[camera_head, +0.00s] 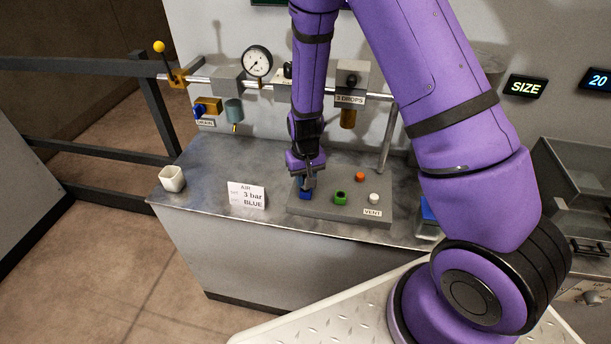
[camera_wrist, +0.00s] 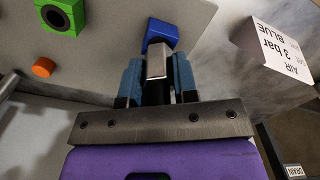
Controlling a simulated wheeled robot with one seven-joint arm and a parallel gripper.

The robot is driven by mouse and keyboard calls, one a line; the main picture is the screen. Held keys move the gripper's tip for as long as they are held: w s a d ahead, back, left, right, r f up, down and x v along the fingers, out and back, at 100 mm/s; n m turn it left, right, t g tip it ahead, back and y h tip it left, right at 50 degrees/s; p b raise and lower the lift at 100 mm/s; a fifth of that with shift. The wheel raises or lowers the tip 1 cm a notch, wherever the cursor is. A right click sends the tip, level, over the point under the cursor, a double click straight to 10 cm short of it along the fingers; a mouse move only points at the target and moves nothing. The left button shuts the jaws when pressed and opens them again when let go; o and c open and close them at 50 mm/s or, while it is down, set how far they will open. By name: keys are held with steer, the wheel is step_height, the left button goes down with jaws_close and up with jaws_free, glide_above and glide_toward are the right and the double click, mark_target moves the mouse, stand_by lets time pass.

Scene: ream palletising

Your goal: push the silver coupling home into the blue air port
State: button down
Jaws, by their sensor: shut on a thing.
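My gripper (camera_head: 308,184) points down over the left front of a grey port block (camera_head: 330,212). In the wrist view its two teal-padded fingers (camera_wrist: 158,75) are shut on the silver coupling (camera_wrist: 156,62). The blue air port (camera_head: 305,196) is directly below the fingertips. In the wrist view the blue port (camera_wrist: 162,34) lies right at the far end of the coupling, roughly in line with it. The coupling's tip overlaps the port there, and I cannot tell how deep it sits. In the head view the fingers hide most of the coupling.
On the block are a green port (camera_head: 340,197), an orange one (camera_head: 360,177) and a white one (camera_head: 374,198). A card (camera_head: 247,196) reading AIR 3 bar BLUE stands to the left. A gauge (camera_head: 257,62) and pipe are behind.

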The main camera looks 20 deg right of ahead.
steer(key=shift+f, duration=0.4)
steer(key=c, duration=0.8)
jaws_free()
step_height(320, 180, up, 11)
steer(key=shift+f, duration=0.15)
